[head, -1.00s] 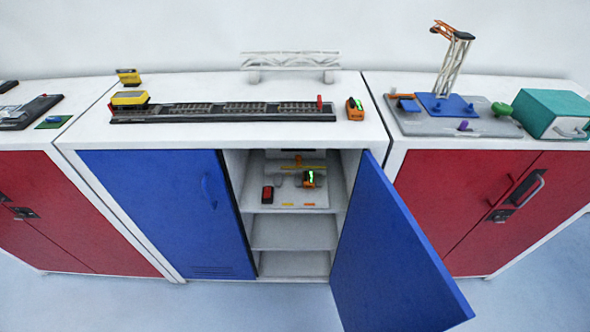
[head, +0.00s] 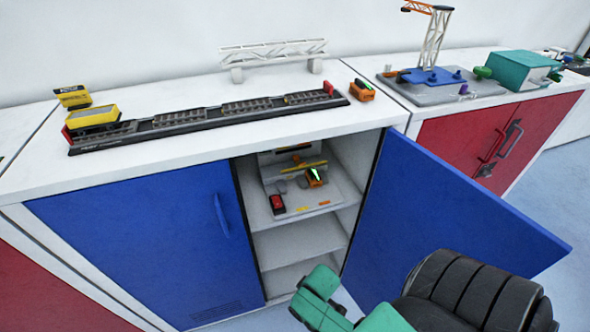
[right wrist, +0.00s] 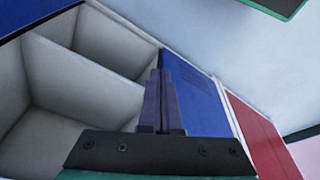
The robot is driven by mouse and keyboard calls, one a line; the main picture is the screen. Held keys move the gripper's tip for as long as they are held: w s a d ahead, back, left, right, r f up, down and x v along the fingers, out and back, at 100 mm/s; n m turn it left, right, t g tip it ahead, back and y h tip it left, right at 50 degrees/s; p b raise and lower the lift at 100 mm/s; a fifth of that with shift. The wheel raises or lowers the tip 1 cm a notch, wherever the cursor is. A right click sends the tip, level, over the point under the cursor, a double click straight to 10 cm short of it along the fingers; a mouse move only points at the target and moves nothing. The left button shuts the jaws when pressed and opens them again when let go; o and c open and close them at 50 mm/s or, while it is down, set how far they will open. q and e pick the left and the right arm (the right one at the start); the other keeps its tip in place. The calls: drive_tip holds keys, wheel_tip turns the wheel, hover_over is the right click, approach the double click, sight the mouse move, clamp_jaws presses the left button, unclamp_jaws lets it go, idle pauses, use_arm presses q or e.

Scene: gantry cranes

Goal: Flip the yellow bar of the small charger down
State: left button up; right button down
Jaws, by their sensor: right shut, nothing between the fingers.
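The charger (head: 283,170), a pale panel on a base, stands on the upper shelf of the open cabinet, in the middle of the head view. Its yellow bar (head: 308,165) runs across in front of the panel. An orange block with a green light (head: 314,177) and a red-and-black block (head: 277,204) are on the base. My right gripper (right wrist: 160,78) is shut and empty in the right wrist view, in front of the cabinet. The charger does not show in that view. My right arm enters the head view at lower right. My left gripper is out of view.
The open blue door (head: 440,220) stands to the right of the compartment, close to my right arm. The closed blue door (head: 150,245) is on the left. A track (head: 210,120), a white truss bridge (head: 275,55) and an orange block (head: 361,91) are on the cabinet top.

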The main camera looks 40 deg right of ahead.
drive_tip(key=w+d+r+t+b, duration=0.2)
drive_tip(key=w+r+b, duration=0.1)
drive_tip(key=w+r, duration=0.4)
drive_tip(key=m+t+h, duration=0.5)
drive_tip(key=m+t, duration=0.1)
drive_tip(key=t, duration=0.3)
approach(305, 162)
wheel_tip(305, 162, up, 3)
drive_tip(key=w, duration=0.2)
use_arm(q)
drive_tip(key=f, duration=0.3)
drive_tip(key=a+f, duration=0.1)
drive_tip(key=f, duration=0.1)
drive_tip(key=shift+b, duration=0.4)
use_arm(e)
drive_tip(key=shift+w+d+r, duration=0.15)
drive_tip(key=shift+d+r, duration=0.15)
drive_tip(key=shift+d, duration=0.1)
